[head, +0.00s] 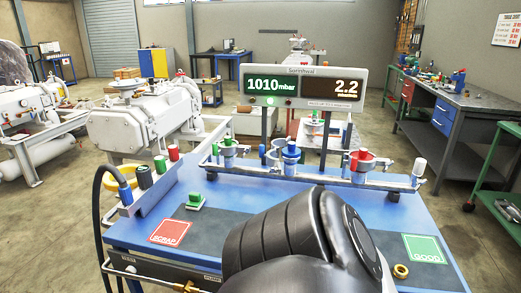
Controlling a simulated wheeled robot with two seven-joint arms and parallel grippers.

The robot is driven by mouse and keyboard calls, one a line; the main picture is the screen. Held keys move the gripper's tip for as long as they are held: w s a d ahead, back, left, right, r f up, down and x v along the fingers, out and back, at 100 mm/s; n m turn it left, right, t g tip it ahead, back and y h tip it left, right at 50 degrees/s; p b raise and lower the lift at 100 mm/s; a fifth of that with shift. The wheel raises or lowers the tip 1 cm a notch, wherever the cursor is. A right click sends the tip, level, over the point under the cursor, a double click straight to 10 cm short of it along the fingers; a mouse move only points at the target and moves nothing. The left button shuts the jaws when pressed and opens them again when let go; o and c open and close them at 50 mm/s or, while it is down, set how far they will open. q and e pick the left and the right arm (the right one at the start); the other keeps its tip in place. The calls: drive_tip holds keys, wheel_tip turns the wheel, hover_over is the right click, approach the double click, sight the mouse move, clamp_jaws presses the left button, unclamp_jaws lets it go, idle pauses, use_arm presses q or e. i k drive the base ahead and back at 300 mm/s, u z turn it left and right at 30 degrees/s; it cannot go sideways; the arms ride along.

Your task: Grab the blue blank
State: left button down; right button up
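A blue cylindrical piece (125,193) stands at the near end of a row on the left side of the blue table, beside a black piece (145,177), a green one (160,164) and a red one (174,152). Another blue piece (291,152) sits at the middle station of the metal manifold (265,173) at the back of the table. I cannot tell which of the two is the blank. A large black link of my own arm fills the bottom centre and hides part of the table. Neither gripper shows.
The blue table (240,198) bears a red SCRAP pad (170,232), a green GOOD pad (425,249), a green block (195,202) and a brass ring (400,271). A display (302,86) reading 1010 mbar and 2.2 stands behind. A black hose (98,200) runs along the left edge.

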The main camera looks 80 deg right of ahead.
sight(291, 151)
drive_tip(key=k, duration=0.8)
drive_tip(key=z, duration=0.75)
